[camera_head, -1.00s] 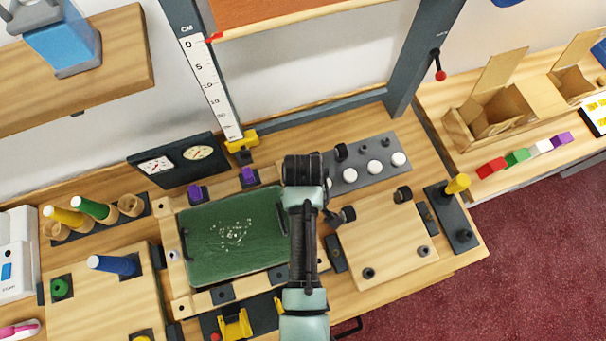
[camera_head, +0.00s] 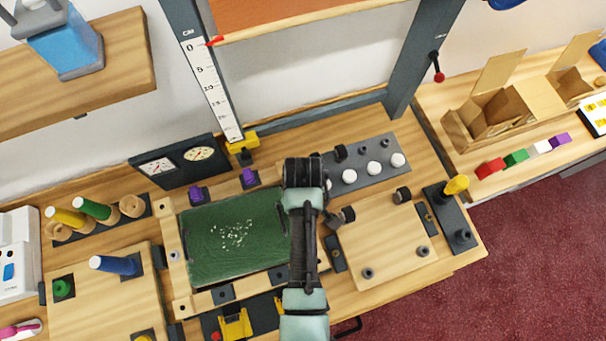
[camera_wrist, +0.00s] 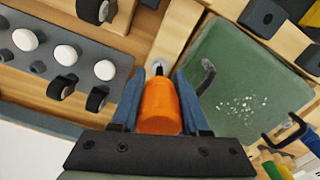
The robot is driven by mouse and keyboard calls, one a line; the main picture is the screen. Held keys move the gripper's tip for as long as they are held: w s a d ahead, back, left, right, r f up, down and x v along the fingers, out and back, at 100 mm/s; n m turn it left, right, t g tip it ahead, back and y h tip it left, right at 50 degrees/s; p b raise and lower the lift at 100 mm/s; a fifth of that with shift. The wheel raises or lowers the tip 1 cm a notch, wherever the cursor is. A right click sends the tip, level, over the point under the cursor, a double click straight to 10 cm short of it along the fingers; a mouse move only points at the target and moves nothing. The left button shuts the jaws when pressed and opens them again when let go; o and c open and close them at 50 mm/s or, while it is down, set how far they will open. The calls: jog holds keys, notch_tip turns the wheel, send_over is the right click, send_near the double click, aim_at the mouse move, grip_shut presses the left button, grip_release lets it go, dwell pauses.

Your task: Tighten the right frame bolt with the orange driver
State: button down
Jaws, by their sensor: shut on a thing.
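My gripper (camera_wrist: 160,76) shows in the wrist view with its two blue fingers shut on the orange driver (camera_wrist: 160,110). The driver's thick orange handle faces the camera. In the head view my arm covers the gripper, the driver and the right side of the frame. The green tray (camera_head: 230,262) lies inside the wooden frame (camera_head: 172,262).
Right of my arm are a grey panel with white knobs (camera_head: 374,167) and a wooden board with dark knobs (camera_head: 385,240). A yellow-topped lever (camera_head: 456,185) stands farther right. Two gauges (camera_head: 180,165) stand behind the tray.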

jog(key=shift+f, duration=0.75)
dwell(1.0)
jog(key=shift+r, duration=0.1)
dwell(0.6)
jog(key=m+p, duration=0.1)
jog(key=m, duration=0.1)
jog(key=shift+a+m, duration=0.1)
jog(key=shift+m, duration=0.2)
jog(key=m+p, duration=0.1)
jog(key=m, duration=0.4)
jog(key=shift+w+a, duration=0.1)
jog(key=shift+a, duration=0.05)
jog(key=m, duration=0.3)
jog(key=shift+a+m+p, duration=0.15)
jog(key=shift+m+p, duration=0.15)
jog(key=shift+m, duration=0.1)
jog(key=m, duration=0.3)
jog(key=shift+a+m, duration=0.1)
jog(key=shift+m, duration=0.2)
jog(key=c, duration=0.6)
grip_release()
jog(key=shift+c, duration=0.2)
